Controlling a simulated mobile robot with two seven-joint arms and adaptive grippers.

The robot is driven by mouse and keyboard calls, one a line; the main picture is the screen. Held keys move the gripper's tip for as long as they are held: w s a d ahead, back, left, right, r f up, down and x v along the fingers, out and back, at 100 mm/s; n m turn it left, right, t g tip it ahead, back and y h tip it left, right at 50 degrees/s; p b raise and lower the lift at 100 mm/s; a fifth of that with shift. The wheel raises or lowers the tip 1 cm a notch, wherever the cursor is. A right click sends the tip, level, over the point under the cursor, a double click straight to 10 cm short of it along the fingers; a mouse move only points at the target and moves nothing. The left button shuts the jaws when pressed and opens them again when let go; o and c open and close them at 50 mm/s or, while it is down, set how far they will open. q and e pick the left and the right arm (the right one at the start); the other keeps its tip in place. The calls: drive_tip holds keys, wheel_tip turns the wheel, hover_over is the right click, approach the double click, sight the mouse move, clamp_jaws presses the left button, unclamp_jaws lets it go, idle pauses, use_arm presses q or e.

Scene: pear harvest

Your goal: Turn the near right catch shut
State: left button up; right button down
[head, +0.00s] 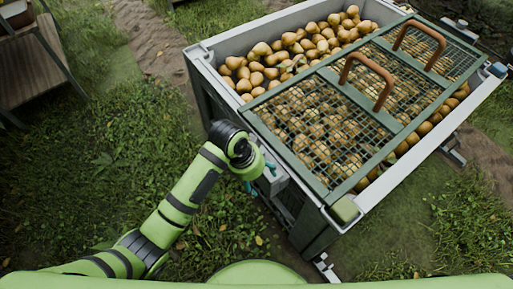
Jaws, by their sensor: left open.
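A grey crate (205,66) full of pears stands right of centre. A green-framed mesh lid (330,189) with two brown handles lies over much of it, leaving the far left part uncovered. A yellow-green block (345,210) sits at the crate's near corner; it may be a catch, but I cannot tell whether it is turned. A small blue-grey fitting (497,70) shows at the right corner. My left gripper (262,178) is open beside the crate's near left wall, left of the yellow-green block and apart from it. Its far side is partly hidden by my wrist.
Pears (285,48) fill the uncovered part of the crate. A wooden bench or table (28,65) stands at the upper left. Grass (90,165) lies open to the left, and a dirt path (150,35) runs behind. A metal foot (325,268) juts out below the crate's near corner.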

use_arm(q)
drive_tip(key=shift+m+g+y, duration=0.3)
drive_tip(key=shift+m+y, duration=0.3)
drive_tip(key=shift+m, duration=0.3)
drive_tip(key=w+r, duration=0.1)
drive_tip(key=w, duration=0.1)
drive_tip(key=w+d+r, duration=0.1)
drive_tip(key=shift+w+d+r, duration=0.1)
drive_tip(key=shift+w+d, duration=0.05)
drive_tip(key=shift+w, duration=0.2)
drive_tip(key=w+r, duration=0.1)
drive_tip(key=w, duration=0.1)
drive_tip(key=w+a+r+y, duration=0.1)
drive_tip(key=w, duration=0.1)
drive_tip(key=w+r+m+y, duration=0.1)
drive_tip(key=w, duration=0.1)
drive_tip(key=shift+a+r, duration=0.25)
drive_tip(key=shift+a, duration=0.1)
wheel_tip(320, 180, down, 7)
drive_tip(key=shift+r+b, duration=0.1)
drive_tip(key=shift+b, duration=0.2)
use_arm(e)
drive_tip(key=shift+f, duration=0.35)
